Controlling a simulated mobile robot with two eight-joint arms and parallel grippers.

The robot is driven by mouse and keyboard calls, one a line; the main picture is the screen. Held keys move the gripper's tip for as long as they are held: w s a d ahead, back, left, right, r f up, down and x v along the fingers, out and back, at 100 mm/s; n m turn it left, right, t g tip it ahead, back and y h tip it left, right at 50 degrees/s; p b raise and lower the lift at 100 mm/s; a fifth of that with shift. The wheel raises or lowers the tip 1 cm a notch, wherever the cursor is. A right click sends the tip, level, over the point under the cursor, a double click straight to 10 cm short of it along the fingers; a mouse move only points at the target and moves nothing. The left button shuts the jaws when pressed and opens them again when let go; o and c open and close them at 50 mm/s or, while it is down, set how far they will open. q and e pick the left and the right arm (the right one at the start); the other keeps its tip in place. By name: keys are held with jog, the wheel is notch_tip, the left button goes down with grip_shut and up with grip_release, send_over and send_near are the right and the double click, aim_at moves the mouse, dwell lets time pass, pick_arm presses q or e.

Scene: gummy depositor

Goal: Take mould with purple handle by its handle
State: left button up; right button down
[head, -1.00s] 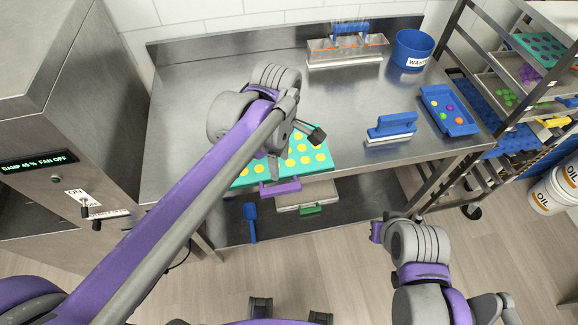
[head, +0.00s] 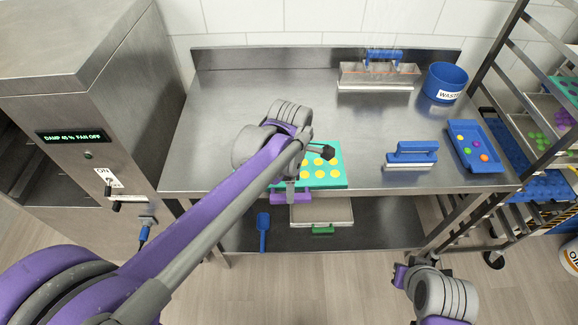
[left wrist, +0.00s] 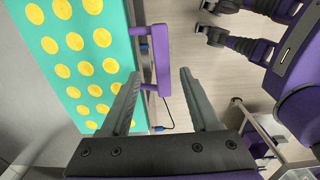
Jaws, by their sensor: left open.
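The teal mould (head: 330,165) with yellow gummies lies on the steel table at its front edge. Its purple handle (head: 292,198) sticks out past the edge. My left gripper (head: 291,190) is above the handle, partly hidden by its own arm. In the left wrist view my left gripper (left wrist: 165,75) is open, and the purple handle (left wrist: 162,60) shows between its fingertips, with the mould (left wrist: 75,55) at the left. I cannot tell contact with the handle. My right gripper (head: 400,277) is low at the right, clear of the table; its jaws are too small to judge.
On the table (head: 225,110) are a blue-handled scraper (head: 411,155), a blue tray (head: 473,146) with coloured pieces, a blue waste bin (head: 446,82) and a steel depositor (head: 378,74). On the lower shelf are a green-handled tray (head: 322,213) and a blue scoop (head: 263,230). A rack stands right.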

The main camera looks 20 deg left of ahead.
pick_arm(q)
notch_tip(320, 180, down, 5)
jog(key=shift+s+d+r, duration=0.1)
jog(key=shift+d, duration=0.05)
grip_shut()
dwell(0.4)
dwell(1.0)
